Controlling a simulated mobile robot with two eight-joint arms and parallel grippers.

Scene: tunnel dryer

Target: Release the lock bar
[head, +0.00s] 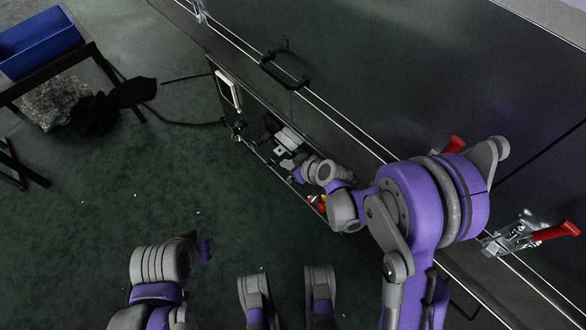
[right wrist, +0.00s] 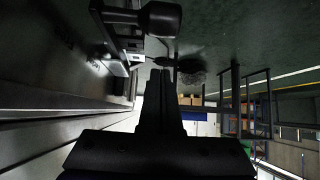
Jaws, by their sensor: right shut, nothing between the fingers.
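I cannot tell for certain which part is the lock bar. A black bar-shaped handle (head: 284,74) is fixed on the dark machine panel (head: 380,85) in the head view. In the right wrist view a dark bar with a rounded end (right wrist: 160,18) reaches in from the upper left, just beyond my fingertips in the picture. My right gripper (right wrist: 160,76) is shut and empty. In the head view its arm reaches down beside the machine, and the fingers are hard to make out among grey parts. My left arm shows at the lower left; its gripper does not show.
Toggle clamps with red handles (head: 555,231) sit along the machine's edge, one partly behind my right arm. A blue bin (head: 40,42) stands on a dark stand at the upper left. The green floor (head: 110,185) is mostly clear.

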